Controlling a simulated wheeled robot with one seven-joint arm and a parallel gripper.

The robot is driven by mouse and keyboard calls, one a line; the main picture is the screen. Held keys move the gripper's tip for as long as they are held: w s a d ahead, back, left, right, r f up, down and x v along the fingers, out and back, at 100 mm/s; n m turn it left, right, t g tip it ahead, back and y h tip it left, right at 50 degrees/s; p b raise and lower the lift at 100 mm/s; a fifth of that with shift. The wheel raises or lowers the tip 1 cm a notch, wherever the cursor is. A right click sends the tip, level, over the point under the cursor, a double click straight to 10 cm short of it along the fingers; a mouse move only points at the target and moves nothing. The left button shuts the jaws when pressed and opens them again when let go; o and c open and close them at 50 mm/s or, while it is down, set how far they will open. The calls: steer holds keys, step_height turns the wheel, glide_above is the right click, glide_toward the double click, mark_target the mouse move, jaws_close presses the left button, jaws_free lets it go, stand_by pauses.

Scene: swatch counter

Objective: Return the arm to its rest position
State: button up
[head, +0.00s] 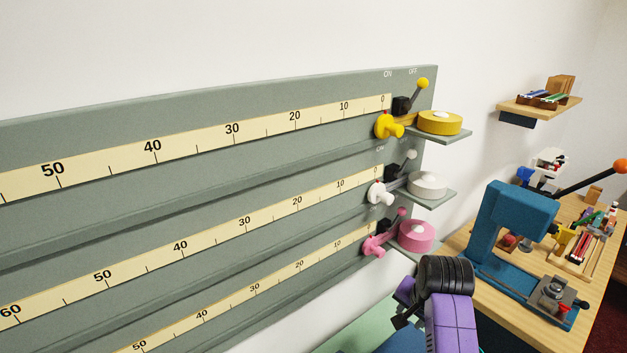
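My purple and black arm (447,312) rises from the bottom edge, right of centre in the head view. It stands in front of the counter, below the pink spool. Small dark parts (402,318) at its left side may belong to my gripper. They are small and partly covered by the arm, so I cannot make out the fingers or anything held between them.
A grey wall board (215,145) carries measuring scales, with yellow (440,122), white (427,185) and pink (416,236) spools on shelves at its right end. A blue press (513,225) stands close right of my arm on a wooden bench (581,268).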

steer(key=s+a+n+t+b, duration=0.1)
steer(key=s+n+t+b, duration=0.1)
steer(key=s, duration=1.3)
steer(key=s+a+r+n+t+b, duration=0.1)
steer(key=s+n+t+b, duration=0.2)
steer(key=s, duration=1.3)
steer(key=s+a+n+t+b, duration=0.1)
steer(key=s+t, duration=0.4)
steer(key=s, duration=1)
steer(key=n+b, duration=0.1)
steer(key=n, duration=0.1)
steer(key=shift+s+a+r+n+y, duration=0.2)
steer(key=shift+s+a+n+y, duration=0.1)
steer(key=shift+n, duration=0.1)
